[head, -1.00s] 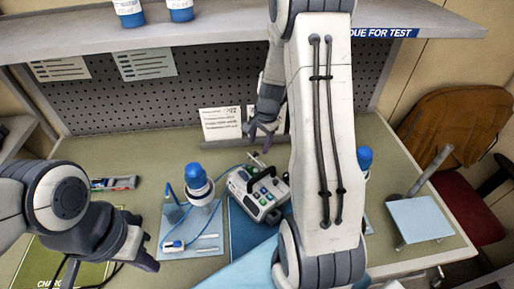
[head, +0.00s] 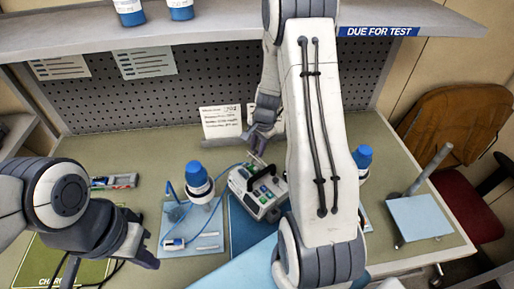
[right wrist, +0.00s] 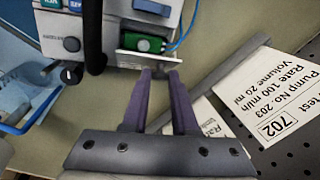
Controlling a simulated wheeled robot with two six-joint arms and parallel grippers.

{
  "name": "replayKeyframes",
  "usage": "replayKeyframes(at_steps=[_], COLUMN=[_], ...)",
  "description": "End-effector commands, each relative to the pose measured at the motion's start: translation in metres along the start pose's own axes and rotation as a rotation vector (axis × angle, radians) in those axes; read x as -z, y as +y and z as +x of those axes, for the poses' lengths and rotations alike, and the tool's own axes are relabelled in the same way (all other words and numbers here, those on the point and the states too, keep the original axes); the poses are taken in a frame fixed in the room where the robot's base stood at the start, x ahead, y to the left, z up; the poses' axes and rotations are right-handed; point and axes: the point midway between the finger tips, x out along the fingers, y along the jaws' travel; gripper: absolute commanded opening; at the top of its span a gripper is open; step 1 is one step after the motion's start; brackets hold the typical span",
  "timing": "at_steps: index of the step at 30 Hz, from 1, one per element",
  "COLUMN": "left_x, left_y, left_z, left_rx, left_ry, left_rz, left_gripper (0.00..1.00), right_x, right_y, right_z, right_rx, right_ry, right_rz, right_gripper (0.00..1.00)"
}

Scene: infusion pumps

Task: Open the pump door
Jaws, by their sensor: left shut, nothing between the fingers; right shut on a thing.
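The pump (head: 262,205), a pale box with a dark handle and colored buttons, stands on a blue mat at the middle of the table. It also shows at the top of the right wrist view (right wrist: 120,20). The pump door (right wrist: 150,57) appears as a pale, thin panel edge beside a green part at the pump's end. My right gripper (right wrist: 160,73) is shut with its purple fingertips on the door's edge. In the head view my right gripper (head: 258,145) is behind the pump. My left gripper (head: 150,262) is shut and empty at the lower left, away from the pump.
Another bottle (head: 361,163) stands right of my arm. A printed card (head: 221,122) is behind the pump. A grey post with a plate (head: 418,218) is at right.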

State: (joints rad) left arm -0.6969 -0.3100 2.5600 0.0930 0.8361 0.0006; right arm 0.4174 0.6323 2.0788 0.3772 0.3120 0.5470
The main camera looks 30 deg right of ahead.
Motion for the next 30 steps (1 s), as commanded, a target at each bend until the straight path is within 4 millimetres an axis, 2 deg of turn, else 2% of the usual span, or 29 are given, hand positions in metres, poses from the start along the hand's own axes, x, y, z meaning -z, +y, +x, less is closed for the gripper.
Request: replayKeyframes(at_steps=[8,14,30], left_x=[-0.001,-0.002,-0.002], left_y=[-0.001,-0.002,-0.003], left_z=[0.015,0.029,0.034], left_rx=[0.000,0.000,0.000], left_ry=[0.000,0.000,0.000], left_rz=[-0.002,-0.002,-0.001], left_gripper=[0.00,0.00,0.00], right_x=[0.007,0.019,0.051], right_y=[0.001,0.002,0.008], right_z=[0.002,0.001,0.008], right_rx=[0.015,0.036,0.099], right_ry=[-0.077,-0.216,-0.681], right_rz=[0.019,0.046,0.125], right_gripper=[0.00,0.00,0.00])
